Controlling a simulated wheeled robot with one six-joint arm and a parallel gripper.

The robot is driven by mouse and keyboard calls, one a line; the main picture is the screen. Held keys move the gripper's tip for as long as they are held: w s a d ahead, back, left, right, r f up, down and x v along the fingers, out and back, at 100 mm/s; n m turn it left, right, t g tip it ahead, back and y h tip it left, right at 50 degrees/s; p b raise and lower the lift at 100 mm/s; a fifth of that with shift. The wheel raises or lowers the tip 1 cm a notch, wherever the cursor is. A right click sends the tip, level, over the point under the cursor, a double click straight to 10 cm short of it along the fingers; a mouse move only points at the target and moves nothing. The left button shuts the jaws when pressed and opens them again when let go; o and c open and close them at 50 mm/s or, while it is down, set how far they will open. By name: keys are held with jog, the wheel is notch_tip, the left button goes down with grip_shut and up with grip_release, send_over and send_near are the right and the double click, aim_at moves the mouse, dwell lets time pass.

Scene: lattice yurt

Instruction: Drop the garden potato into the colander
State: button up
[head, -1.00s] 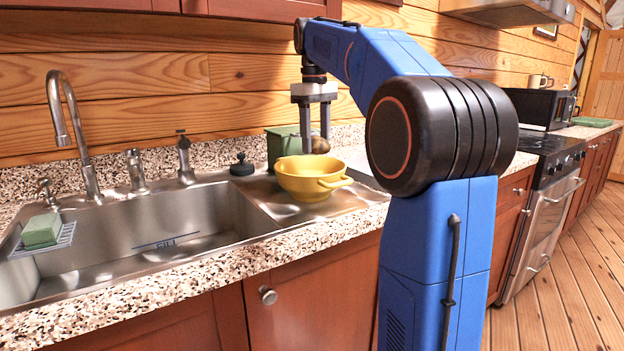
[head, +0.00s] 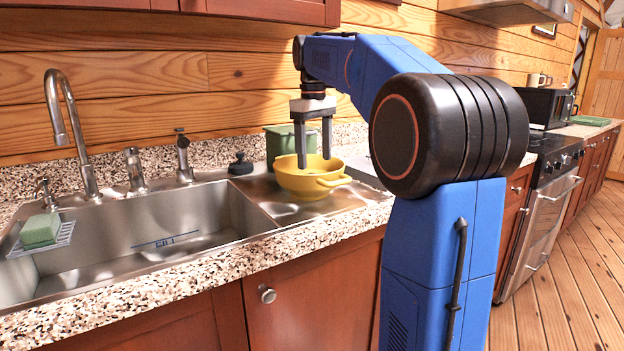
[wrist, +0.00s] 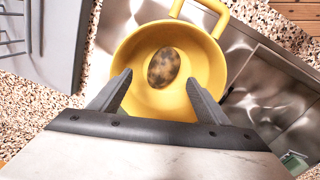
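The yellow colander (head: 302,183) stands on the steel drainboard to the right of the sink basin. In the wrist view the colander (wrist: 138,45) fills the upper middle, with one handle at the top right. The garden potato (wrist: 164,67), brown and mottled with dark patches, lies inside the colander on its bottom. In the head view the potato is hidden by the colander's wall. My gripper (head: 314,163) points down over the colander, its fingertips at about rim height. In the wrist view its fingers (wrist: 155,90) are spread apart with nothing between them.
A green canister (head: 283,143) stands behind the colander, close to my gripper. The sink basin (head: 160,232) with its tall faucet (head: 68,130) lies to the left. A black stopper (head: 240,165) sits behind the basin. A green sponge (head: 40,230) rests on a rack.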

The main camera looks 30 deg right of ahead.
notch_tip(320, 180, up, 12)
jog(key=shift+a, duration=0.25)
dwell(0.5)
jog(key=shift+s, duration=0.1)
